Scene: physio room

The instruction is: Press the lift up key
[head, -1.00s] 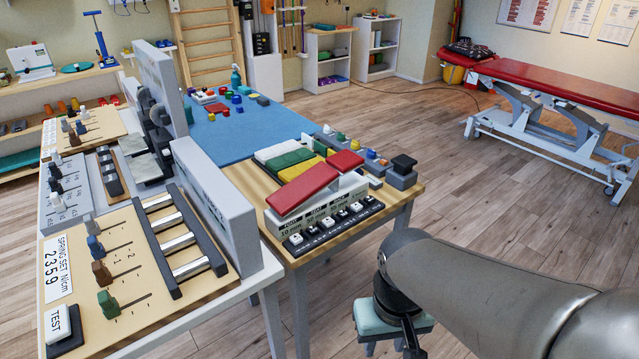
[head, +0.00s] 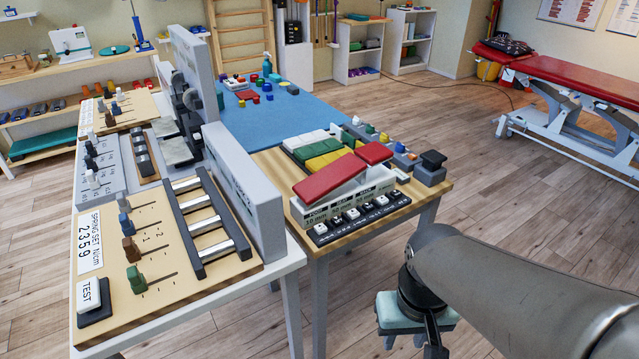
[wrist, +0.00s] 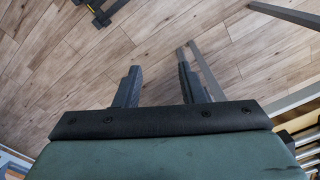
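A grey control box on the near table carries a row of black and white keys (head: 360,217) along its front edge. Labels that read like FOOT, SEAT and BACK with mm values stand above the keys. The marks on the keys are too small to read, so I cannot tell which is lift up. My gripper (head: 403,342) is low at the right, in front of the table edge and apart from the keys. In the wrist view its two dark fingers (wrist: 158,85) are spread with only floor between them. No keys show there.
Red pads (head: 330,177) slope above the key row. A wooden board with sliders and a TEST key (head: 93,297) lies to the left. A grey block with a black knob (head: 431,165) stands at the table's right corner. Open floor (head: 520,215) lies to the right.

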